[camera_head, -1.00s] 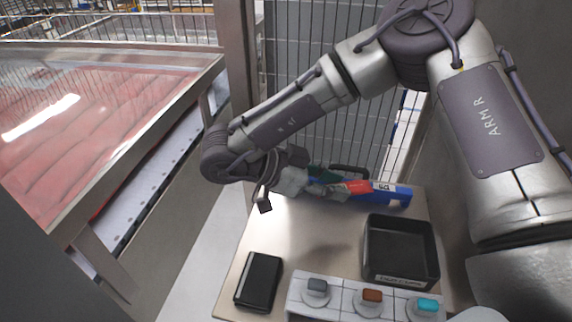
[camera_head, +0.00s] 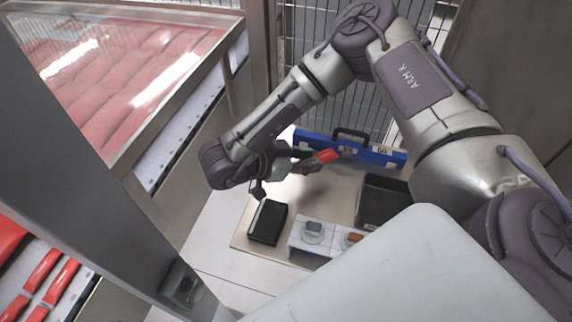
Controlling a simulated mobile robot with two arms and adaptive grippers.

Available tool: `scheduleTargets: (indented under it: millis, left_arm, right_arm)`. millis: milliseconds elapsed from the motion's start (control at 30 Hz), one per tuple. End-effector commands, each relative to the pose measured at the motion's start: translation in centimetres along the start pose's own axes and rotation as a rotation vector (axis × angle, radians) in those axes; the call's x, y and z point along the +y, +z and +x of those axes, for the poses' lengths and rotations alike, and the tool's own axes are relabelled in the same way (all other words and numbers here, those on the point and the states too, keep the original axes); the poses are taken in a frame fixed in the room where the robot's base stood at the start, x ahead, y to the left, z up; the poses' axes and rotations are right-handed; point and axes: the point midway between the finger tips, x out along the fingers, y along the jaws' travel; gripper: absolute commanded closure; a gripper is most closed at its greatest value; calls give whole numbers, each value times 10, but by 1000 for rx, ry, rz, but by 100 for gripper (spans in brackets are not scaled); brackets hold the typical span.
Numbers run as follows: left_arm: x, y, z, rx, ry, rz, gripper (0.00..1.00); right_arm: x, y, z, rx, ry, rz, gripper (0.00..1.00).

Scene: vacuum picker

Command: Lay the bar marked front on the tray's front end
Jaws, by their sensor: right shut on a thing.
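My right gripper (camera_head: 291,167) hangs over the workbench at the end of my right arm. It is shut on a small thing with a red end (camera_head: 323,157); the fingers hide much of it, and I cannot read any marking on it. A long blue bar-like case (camera_head: 375,154) with a black handle and small pale labels lies at the back of the bench, behind the gripper. Its labels are too small to read. I cannot tell which thing is the bar marked front. My left gripper is not in view.
A black box (camera_head: 267,222) lies at the bench's front left. A pale panel with knobs (camera_head: 303,236) is beside it. A wire fence stands behind. At the left, red packs (camera_head: 90,100) lie under a clear cover, and several red pieces (camera_head: 42,270) lie lower left.

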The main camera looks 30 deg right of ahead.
Motion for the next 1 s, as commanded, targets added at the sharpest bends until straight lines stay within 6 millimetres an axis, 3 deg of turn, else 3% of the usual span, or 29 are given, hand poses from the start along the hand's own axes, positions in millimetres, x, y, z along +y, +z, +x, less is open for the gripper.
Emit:
scheduleTargets:
  millis: [133,333,500,700,1000]
  left_arm:
    - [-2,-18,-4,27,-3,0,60]
    - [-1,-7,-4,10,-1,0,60]
    - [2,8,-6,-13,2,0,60]
    - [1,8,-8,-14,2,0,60]
    - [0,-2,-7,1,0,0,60]
  right_arm:
    - [-27,25,-5,1,3,-1,98]
    - [-46,41,-8,0,2,0,98]
    - [-47,55,-2,0,5,-5,98]
    - [-47,76,10,0,3,-2,98]
    - [-48,78,11,0,1,-1,98]
